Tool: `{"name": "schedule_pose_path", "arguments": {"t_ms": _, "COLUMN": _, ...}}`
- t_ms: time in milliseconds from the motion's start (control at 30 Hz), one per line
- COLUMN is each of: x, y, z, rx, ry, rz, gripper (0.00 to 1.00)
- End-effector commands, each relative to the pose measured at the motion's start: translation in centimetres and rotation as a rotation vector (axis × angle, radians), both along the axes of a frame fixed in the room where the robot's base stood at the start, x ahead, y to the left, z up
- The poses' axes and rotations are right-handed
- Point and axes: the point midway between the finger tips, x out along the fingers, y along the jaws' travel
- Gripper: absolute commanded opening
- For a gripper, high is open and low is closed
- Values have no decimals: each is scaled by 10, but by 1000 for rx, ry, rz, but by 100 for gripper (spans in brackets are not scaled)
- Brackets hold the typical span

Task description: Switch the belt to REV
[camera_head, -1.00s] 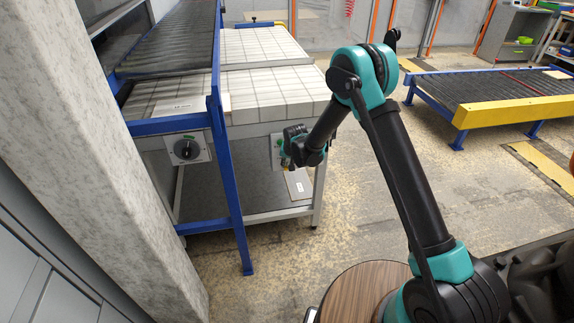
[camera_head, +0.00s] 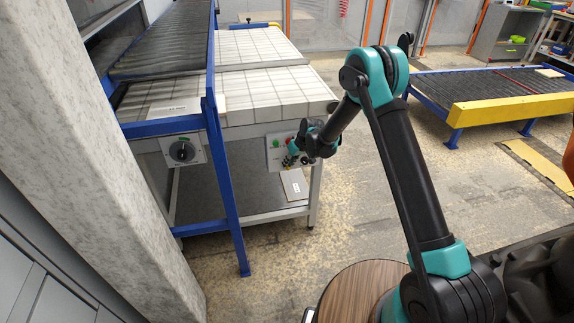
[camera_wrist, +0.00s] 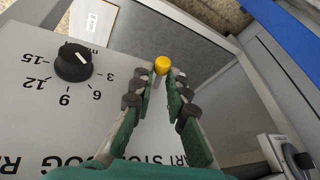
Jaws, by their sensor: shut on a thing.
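The control panel (camera_head: 272,157) is on the front of the white-topped belt table and carries red and green buttons (camera_head: 290,141). In the wrist view the panel (camera_wrist: 40,110) has a black dial (camera_wrist: 73,62) with upside-down numbers and cut-off lettering, partly hidden by my fingers. My gripper (camera_head: 293,160) is at the panel's right side. In the wrist view my gripper's fingertips (camera_wrist: 163,78) close around a yellow knob (camera_wrist: 162,65), with a visible gap between the fingers lower down. I cannot read a REV mark or tell the switch position.
A second box with a black rotary switch (camera_head: 182,150) is on the blue frame (camera_head: 222,170) at left. A pale labelled plate (camera_head: 293,185) hangs below the panel. A concrete pillar (camera_head: 90,150) stands at far left. Open floor (camera_head: 380,180) lies to the right.

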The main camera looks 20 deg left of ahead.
Motion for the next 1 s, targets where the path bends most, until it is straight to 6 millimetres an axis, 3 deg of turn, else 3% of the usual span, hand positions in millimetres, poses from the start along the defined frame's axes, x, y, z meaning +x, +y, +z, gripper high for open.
{"name": "schedule_pose_path", "arguments": {"t_ms": 667, "x": 3, "y": -2, "z": 0, "rx": 0, "ry": -1, "rz": 74, "gripper": 0}}
{"name": "schedule_pose_path", "arguments": {"t_ms": 700, "x": 3, "y": -2, "z": 0, "rx": 0, "ry": -1, "rz": 74, "gripper": 16}}
{"name": "schedule_pose_path", "arguments": {"t_ms": 867, "x": 3, "y": -2, "z": 0, "rx": 0, "ry": 0, "rz": 73, "gripper": 36}}
{"name": "schedule_pose_path", "arguments": {"t_ms": 1000, "x": 3, "y": -1, "z": 0, "rx": 0, "ry": 0, "rz": 73, "gripper": 36}}
